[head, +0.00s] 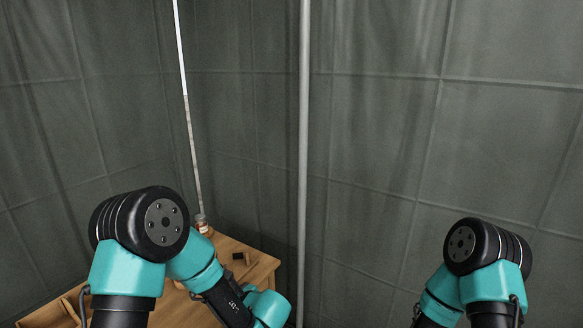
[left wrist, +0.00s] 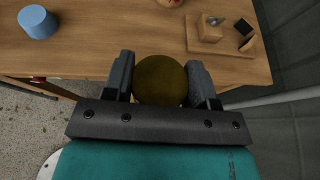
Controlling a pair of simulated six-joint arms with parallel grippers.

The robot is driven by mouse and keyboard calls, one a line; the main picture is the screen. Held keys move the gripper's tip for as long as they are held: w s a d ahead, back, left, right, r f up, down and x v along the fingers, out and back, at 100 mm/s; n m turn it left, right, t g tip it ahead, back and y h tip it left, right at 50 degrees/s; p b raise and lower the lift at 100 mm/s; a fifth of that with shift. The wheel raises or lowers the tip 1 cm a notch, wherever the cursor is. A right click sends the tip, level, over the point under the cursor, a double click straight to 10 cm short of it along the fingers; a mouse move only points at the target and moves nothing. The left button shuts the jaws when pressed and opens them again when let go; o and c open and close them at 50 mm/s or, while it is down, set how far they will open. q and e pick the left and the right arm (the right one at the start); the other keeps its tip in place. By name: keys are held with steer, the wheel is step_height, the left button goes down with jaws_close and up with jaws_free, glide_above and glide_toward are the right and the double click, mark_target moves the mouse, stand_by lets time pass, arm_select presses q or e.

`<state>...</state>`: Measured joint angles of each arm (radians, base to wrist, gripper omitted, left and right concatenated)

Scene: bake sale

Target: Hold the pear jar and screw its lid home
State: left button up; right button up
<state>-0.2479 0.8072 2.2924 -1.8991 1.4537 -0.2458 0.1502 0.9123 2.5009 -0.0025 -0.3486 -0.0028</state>
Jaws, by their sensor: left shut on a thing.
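In the left wrist view, my left gripper (left wrist: 160,92) is shut on a round, dark yellow-brown thing (left wrist: 160,78), one finger on each side. It is seen from its round face, at the table's near edge in the picture. I cannot tell whether it is the pear jar or its lid, nor whether it touches the table. No separate jar or lid can be made out for sure. In the head view both arms show, but neither gripper does. The right gripper is out of view.
The wooden table (left wrist: 110,45) holds a blue cylinder (left wrist: 38,22) at left and a wooden board (left wrist: 244,48) with small blocks at right. A reddish round thing is cut off at the top. In the head view, a pole (head: 303,150) stands right of the table (head: 264,268).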

arm_select(q)
steer(key=d+r+m+t+h, duration=0.1)
steer(key=d+m+t+h, duration=0.1)
steer(key=d, duration=0.3)
steer(key=w+d+r+m+t+h, duration=0.1)
steer(key=d+r+m+t+h, duration=0.1)
steer(key=d+m+h, duration=0.3)
steer(key=shift+d+r+t, duration=0.25)
steer(key=shift+d+t, duration=0.15)
steer(key=shift+d, duration=0.3)
steer(key=w+d+r, duration=0.2)
steer(key=w+d, duration=0.3)
steer(key=d, duration=0.2)
steer(key=shift+w+r, duration=0.15)
steer(key=shift+r, duration=0.15)
jaws_close()
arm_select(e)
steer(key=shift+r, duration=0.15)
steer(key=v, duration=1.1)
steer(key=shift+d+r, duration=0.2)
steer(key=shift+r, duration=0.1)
